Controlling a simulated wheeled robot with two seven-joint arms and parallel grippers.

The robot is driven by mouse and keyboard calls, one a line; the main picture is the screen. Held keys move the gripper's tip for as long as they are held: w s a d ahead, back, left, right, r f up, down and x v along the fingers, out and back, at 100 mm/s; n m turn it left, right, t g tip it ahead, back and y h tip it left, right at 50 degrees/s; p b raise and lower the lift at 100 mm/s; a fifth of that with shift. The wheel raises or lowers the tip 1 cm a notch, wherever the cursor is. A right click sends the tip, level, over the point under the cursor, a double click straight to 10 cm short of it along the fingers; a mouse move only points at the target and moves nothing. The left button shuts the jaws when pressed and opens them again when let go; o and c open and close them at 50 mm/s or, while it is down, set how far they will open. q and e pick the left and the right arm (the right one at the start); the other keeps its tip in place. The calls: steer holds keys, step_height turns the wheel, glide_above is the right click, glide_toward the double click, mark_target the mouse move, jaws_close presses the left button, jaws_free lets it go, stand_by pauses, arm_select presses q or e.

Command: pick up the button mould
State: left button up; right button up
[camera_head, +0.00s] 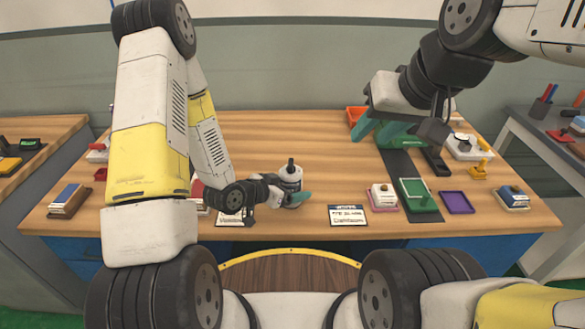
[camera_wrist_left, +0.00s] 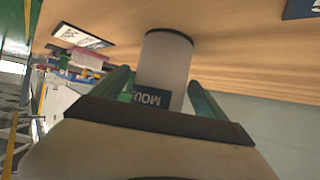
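The button mould is likely the pale cylinder with a black knob (camera_head: 290,176) standing upright near the front middle of the wooden table; its dark label, partly reading "MOU", shows in the left wrist view (camera_wrist_left: 166,62). My left gripper (camera_head: 298,200) is low at the cylinder, with its green fingers on either side of it. In the left wrist view the left gripper (camera_wrist_left: 158,85) looks open, with a gap beside the left finger; contact on the right is unclear. My right gripper (camera_head: 384,132) is open and empty above the table's right part.
A printed card (camera_head: 348,215) lies right of the cylinder. Further right are a pink-based block (camera_head: 383,196), a green tray (camera_head: 416,194) on a dark strip, and a purple tray (camera_head: 456,203). A blue-and-brown block (camera_head: 68,199) lies far left. The table middle behind the cylinder is clear.

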arm_select(q)
jaws_close()
steer(key=shift+w+r, duration=0.1)
steer(key=shift+r, duration=0.1)
